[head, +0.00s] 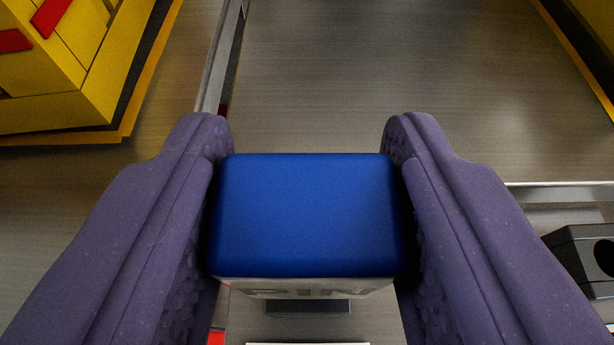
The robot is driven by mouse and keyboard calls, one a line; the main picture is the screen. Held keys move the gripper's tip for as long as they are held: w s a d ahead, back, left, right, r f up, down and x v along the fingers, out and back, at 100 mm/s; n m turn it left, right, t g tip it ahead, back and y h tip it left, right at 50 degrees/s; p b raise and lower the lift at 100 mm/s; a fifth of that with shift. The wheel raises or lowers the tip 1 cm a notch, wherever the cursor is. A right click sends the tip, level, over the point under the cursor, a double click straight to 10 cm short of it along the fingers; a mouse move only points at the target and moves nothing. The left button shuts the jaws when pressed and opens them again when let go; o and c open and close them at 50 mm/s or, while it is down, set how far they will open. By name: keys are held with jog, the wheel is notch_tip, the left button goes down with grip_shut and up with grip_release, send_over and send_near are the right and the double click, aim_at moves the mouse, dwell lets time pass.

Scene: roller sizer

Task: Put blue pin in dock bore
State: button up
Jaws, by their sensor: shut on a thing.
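My gripper (308,165) has two purple, dimpled fingers shut on a blue block (308,215), which I take to be the blue pin. The fingers press on its left and right sides. Its blue top has rounded edges, and a pale face with partly visible dark lettering shows below it. The rest of the pin is hidden beneath. A dark grey block with a round black hole (582,250) is at the right edge, apart from the pin and cut off by the frame. I cannot tell whether it is the dock bore.
A yellow structure (60,80) with red bars stands at upper left. A metal rail (222,60) runs behind the left finger. Another pale rail (560,195) lies at right. A dark piece (308,307) shows below the pin. The grey floor (380,60) ahead is clear.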

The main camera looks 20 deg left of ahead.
jog(key=shift+f, duration=1.2)
jog(key=o, duration=1.1)
jog(key=shift+s, duration=0.1)
jog(key=p+v, duration=0.3)
jog(key=v, duration=0.4)
jog(key=shift+s, duration=0.3)
jog(key=shift+d+r, duration=0.1)
